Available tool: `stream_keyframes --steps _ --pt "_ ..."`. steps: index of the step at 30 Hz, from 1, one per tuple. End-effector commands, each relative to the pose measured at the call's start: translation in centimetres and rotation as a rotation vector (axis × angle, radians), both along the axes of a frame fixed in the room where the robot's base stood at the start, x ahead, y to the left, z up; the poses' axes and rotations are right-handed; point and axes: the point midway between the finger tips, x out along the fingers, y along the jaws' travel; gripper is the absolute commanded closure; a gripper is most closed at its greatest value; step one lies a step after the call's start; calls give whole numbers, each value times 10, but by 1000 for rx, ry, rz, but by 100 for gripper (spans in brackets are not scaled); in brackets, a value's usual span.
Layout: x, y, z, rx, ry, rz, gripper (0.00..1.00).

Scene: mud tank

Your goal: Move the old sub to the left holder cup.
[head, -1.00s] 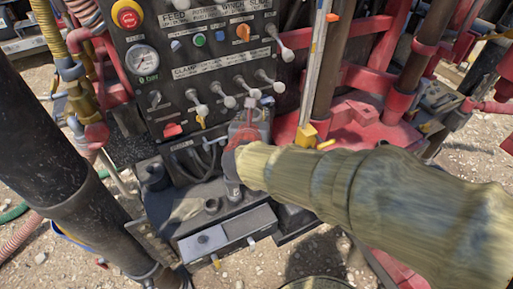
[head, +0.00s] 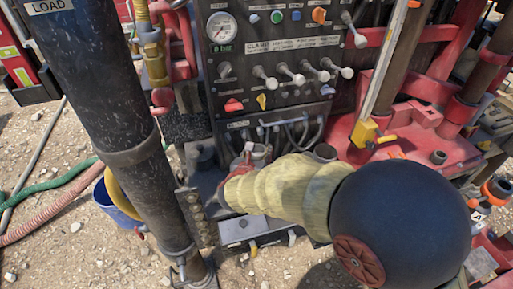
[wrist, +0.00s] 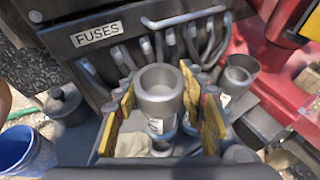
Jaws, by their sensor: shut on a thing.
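My gripper (wrist: 160,132) is shut on a grey metal sub, its yellow pads on either side. The held sub (wrist: 160,90) is a hollow cylinder with a wide open top and a small white label, roughly upright. Its lower end and a ring below it (wrist: 161,148) are partly hidden, so I cannot tell whether it touches a cup. In the head view my gripper (head: 240,168) is over the dark base below the panel, largely hidden by my forearm. A second grey labelled cylinder (wrist: 238,76) stands to the right, and its top shows in the head view (head: 325,152).
The control panel (head: 270,60) with levers stands behind, cables and a FUSES label (wrist: 97,35) below it. A dark lidded pot (wrist: 62,102) is on the left. A thick black post (head: 105,120) and a blue bucket (head: 120,205) stand further left. Red machinery is right.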

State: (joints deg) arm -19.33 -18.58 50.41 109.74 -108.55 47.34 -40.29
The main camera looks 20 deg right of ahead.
Motion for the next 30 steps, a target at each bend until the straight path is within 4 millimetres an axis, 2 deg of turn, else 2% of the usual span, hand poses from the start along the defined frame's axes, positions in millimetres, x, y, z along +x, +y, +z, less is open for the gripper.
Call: stream_keyframes --steps 11,30 --pt "2 -1 -6 0 -8 -5 100" --pt "2 -1 -29 -1 -8 -3 100"
